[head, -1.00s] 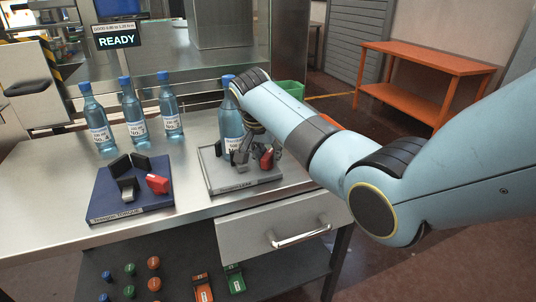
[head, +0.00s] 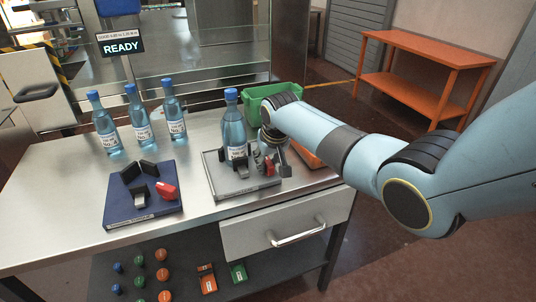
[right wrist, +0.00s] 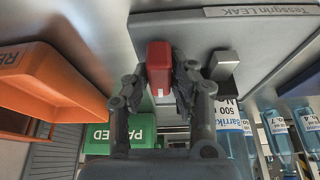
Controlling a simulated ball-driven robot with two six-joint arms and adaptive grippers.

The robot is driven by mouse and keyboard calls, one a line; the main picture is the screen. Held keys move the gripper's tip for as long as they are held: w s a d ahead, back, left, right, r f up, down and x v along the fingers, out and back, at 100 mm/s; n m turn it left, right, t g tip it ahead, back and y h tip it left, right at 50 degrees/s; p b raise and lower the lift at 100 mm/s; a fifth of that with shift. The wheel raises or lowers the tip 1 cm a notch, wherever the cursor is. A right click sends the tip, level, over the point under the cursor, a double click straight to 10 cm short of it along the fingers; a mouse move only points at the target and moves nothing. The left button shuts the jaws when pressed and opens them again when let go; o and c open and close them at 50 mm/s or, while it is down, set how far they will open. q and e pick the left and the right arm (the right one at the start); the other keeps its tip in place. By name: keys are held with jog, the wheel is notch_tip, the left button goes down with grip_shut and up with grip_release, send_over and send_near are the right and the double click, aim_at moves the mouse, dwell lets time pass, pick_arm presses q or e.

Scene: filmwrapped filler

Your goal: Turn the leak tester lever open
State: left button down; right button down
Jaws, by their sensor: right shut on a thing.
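The leak tester (head: 222,186) is a grey plate with a label on its front edge, on the steel table; its label shows in the right wrist view (right wrist: 262,12). A blue-capped bottle (head: 234,128) stands upright on it, beside dark grey blocks. The red lever (right wrist: 159,60) is at the plate's right side; only part of it shows in the head view (head: 270,167). My right gripper (right wrist: 159,88) is shut on the red lever, one finger on each side. In the head view my right gripper (head: 271,158) is at the bottle's right. My left gripper is out of view.
A blue tester (head: 130,212) with its own red lever (head: 167,190) sits to the left. Several bottles (head: 140,120) stand behind it. A green bin (head: 262,100) and an orange bin (right wrist: 45,75) are close to my right gripper. A drawer (head: 285,228) is below the table top.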

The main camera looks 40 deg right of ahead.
jog(key=n+y, duration=0.1)
jog(key=n, duration=0.1)
jog(key=shift+n+p, duration=0.3)
jog(key=shift+n, duration=0.1)
jog(key=shift+n+y, duration=0.4)
jog(key=shift+n, duration=0.5)
jog(key=n+b, duration=0.1)
jog(key=n, duration=0.1)
jog(key=n+y+b, duration=0.1)
jog(key=n, duration=0.1)
jog(key=shift+n+y, duration=0.3)
jog(key=shift+n, duration=0.1)
jog(key=c, duration=1.2)
grip_release()
jog(key=shift+o, duration=0.2)
jog(key=shift+r, duration=0.1)
jog(key=v, duration=1.1)
jog(key=shift+d+r, duration=0.2)
jog(key=shift+r, duration=0.2)
